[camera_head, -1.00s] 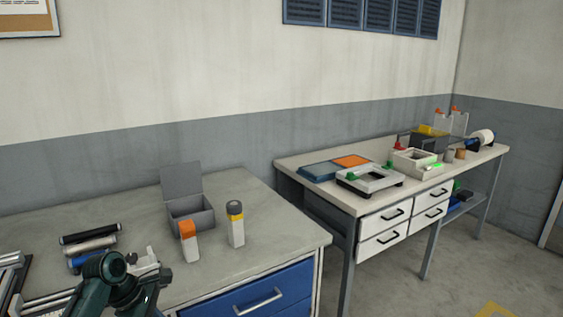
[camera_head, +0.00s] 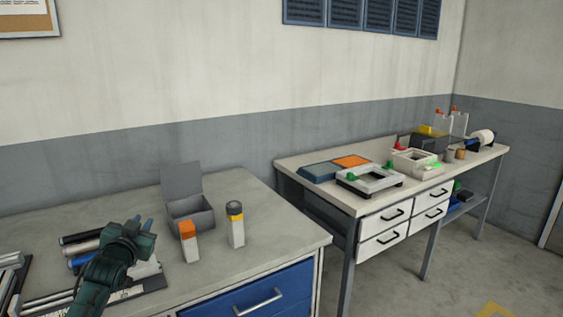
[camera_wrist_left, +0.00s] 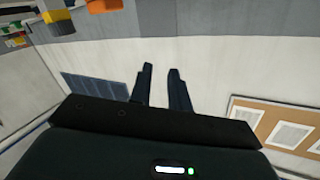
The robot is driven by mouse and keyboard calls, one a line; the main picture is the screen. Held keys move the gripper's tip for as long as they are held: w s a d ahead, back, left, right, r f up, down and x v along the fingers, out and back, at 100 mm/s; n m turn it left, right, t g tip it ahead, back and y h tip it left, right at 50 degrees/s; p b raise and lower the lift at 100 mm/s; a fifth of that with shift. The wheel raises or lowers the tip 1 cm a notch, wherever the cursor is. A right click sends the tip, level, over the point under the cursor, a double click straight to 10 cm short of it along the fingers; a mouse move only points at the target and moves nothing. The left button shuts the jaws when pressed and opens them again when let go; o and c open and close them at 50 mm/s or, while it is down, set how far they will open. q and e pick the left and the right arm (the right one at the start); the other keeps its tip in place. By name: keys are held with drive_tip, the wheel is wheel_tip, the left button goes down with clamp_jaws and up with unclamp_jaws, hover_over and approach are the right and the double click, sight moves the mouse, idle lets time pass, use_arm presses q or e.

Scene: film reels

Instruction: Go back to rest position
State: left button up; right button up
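My left gripper (camera_head: 141,223) is in the head view at lower left, above the near table's left part. Its fingers point up and away. In the left wrist view its two dark fingers (camera_wrist_left: 160,88) stand apart with a gap and nothing between them, the wall behind. My right gripper is in neither view.
The near table (camera_head: 270,222) holds an open grey box (camera_head: 190,215), an orange-topped bottle (camera_head: 190,242), a yellow-and-grey-topped bottle (camera_head: 235,225) and several rolls partly hidden behind my left arm. A second bench (camera_head: 345,197) with a white frame (camera_head: 370,181) stands right.

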use_arm(q)
drive_tip(key=s+d+f+g+h, duration=0.1)
drive_tip(key=s+d+f+g, duration=0.1)
drive_tip(key=s+d+f, duration=0.45)
drive_tip(key=s+d+f+m+g+h, duration=0.15)
drive_tip(key=s+d+f, duration=0.25)
drive_tip(key=s+f, duration=0.55)
drive_tip(key=s+d+f+n+g+h, duration=0.1)
drive_tip(key=s+d+f+h, duration=0.1)
drive_tip(key=s+d+f, duration=0.5)
drive_tip(key=s+d+f+g, duration=0.1)
drive_tip(key=s, duration=0.7)
drive_tip(key=s+d+f+g, duration=0.1)
drive_tip(key=s+f, duration=0.1)
drive_tip(key=s, duration=0.6)
drive_tip(key=shift+d, duration=0.4)
